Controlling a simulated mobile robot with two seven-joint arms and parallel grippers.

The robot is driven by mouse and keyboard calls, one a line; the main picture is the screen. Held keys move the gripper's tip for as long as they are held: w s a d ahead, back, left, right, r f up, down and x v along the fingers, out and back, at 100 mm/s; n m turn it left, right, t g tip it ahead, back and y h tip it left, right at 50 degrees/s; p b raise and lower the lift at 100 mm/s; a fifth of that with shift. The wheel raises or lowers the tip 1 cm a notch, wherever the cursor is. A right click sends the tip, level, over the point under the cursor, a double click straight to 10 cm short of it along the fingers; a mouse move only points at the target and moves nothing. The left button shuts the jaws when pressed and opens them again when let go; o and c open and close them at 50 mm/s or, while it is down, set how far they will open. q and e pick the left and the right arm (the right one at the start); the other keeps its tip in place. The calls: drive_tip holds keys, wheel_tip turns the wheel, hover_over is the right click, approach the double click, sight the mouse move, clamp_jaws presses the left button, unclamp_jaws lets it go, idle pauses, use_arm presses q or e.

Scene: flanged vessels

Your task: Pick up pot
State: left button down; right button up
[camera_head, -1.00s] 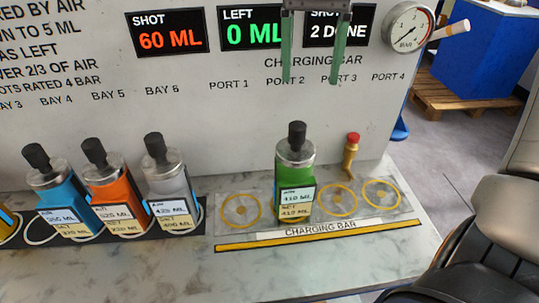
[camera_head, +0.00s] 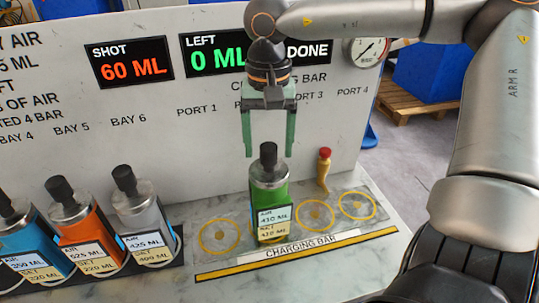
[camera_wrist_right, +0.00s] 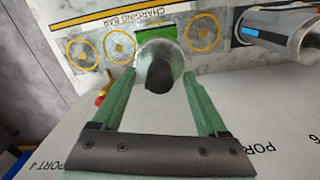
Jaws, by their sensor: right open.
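The green pot (camera_head: 268,205), with a silver shoulder and black knob, stands upright at port 2 on the charging bar (camera_head: 300,252). Its front labels read 410 ML. My right gripper (camera_head: 268,152) is open, fingers pointing down, above and around the level of the pot's black knob. In the right wrist view the knob and silver top (camera_wrist_right: 160,65) show between and beyond the open fingers (camera_wrist_right: 160,90). I cannot tell whether any finger touches the pot. My left gripper is not in view.
Blue, orange (camera_head: 85,235) and grey (camera_head: 143,222) pots stand in the bays at left. A red-topped brass valve (camera_head: 324,170) stands right of the green pot. Empty yellow-ringed ports (camera_head: 220,236) flank it. The sign panel (camera_head: 130,105) rises behind.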

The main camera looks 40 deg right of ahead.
drive_tip(key=shift+f, duration=0.45)
clamp_jaws()
idle(0.3)
drive_tip(key=shift+r, duration=0.1)
idle(0.7)
